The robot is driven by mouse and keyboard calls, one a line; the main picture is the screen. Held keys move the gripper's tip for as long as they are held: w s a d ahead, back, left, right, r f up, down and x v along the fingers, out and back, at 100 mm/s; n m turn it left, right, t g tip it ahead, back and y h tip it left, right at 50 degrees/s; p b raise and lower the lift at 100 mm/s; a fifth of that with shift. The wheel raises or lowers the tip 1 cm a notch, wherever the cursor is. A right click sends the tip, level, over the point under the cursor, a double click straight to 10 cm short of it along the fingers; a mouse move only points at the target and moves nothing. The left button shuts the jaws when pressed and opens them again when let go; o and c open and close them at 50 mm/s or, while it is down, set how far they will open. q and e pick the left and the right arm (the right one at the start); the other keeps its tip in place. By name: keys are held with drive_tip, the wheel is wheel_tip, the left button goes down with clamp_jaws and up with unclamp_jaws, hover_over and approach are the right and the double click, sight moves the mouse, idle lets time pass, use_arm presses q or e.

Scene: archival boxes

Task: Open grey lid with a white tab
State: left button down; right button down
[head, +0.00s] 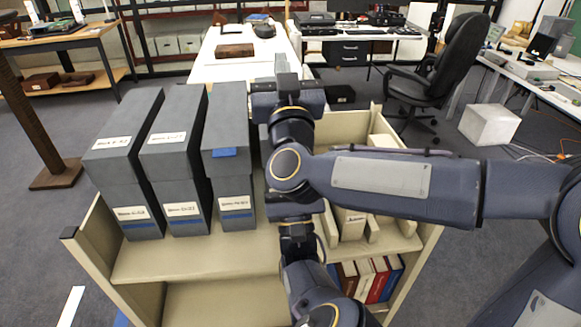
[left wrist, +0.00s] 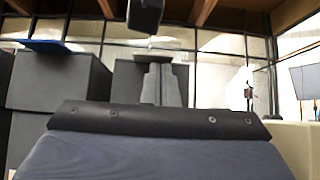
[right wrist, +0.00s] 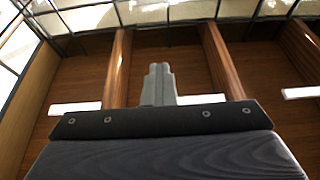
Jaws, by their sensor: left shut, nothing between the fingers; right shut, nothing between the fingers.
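Three grey boxes with sloping lids stand in a row on the cart: left box (head: 125,165), middle box (head: 180,155) and right box (head: 229,170). White labels show on the left and middle lids; a blue tab (head: 223,153) sticks out from the right one. I cannot make out a white tab. A further grey box (left wrist: 124,82) is partly hidden behind my left gripper (left wrist: 164,80), which is shut and empty. In the head view its fingers are hidden behind my right arm. My right gripper (head: 282,64) is shut, points up above the cart and holds nothing.
The beige cart (head: 150,265) has bare shelf in front of the boxes. Red, blue and cream books (head: 375,280) stand on its lower right shelf. A white table (head: 220,68) is behind; an office chair (head: 450,70) stands at the back right.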

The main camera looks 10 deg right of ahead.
use_arm(q)
wheel_tip(320, 180, up, 2)
drive_tip(key=shift+s+r, duration=0.1)
idle(0.4)
use_arm(e)
drive_tip(key=c, duration=0.8)
unclamp_jaws()
drive_tip(key=shift+c, duration=0.2)
